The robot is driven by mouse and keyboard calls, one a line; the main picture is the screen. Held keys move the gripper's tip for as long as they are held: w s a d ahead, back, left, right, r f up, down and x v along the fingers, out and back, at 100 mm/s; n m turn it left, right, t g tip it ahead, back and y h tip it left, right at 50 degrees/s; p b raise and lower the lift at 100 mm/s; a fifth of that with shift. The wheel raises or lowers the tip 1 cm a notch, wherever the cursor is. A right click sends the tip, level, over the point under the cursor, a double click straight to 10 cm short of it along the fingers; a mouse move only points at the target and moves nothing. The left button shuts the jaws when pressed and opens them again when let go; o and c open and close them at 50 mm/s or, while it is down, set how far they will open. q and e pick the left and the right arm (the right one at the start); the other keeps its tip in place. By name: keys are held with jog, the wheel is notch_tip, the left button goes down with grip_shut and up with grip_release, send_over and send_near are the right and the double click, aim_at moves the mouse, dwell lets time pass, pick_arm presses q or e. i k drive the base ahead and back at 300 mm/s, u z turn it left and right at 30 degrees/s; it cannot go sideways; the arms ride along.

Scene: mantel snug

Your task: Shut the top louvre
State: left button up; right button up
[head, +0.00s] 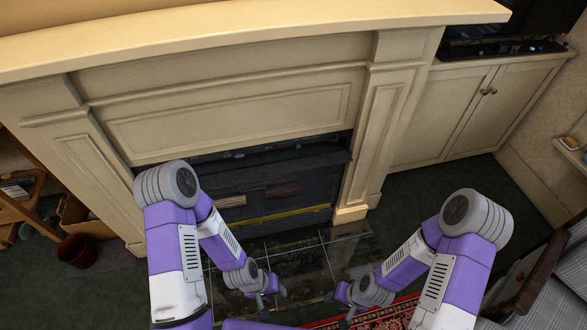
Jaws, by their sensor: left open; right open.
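A dark fire unit (312,173) fills the opening of the cream fireplace. A dark slot with small objects on its ledge runs along its top; I cannot tell for sure which part is the top louvre or how far it stands open. Brownish strips (282,190) and a yellowish bar (285,215) lie lower on its front. My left gripper (274,303) is open, low over the hearth and apart from the unit. My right gripper (337,309) is open and empty to its right, also apart from the unit. My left arm hides the unit's lower left.
The mantel shelf (230,35) juts out above the opening. A dark tiled hearth (345,255) lies in front, with a red patterned rug (395,308) nearer. A cream cabinet (470,110) stands right, a dark red pot (77,251) left, and a chair (550,290) lower right.

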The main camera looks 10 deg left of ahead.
aim_at(259, 172)
jog(key=z, duration=1.1)
jog(key=k, duration=1.35)
jog(key=u, duration=1)
jog(key=i, duration=1.05)
jog(key=u, duration=0.9)
jog(key=i, duration=0.45)
jog(key=u, duration=0.5)
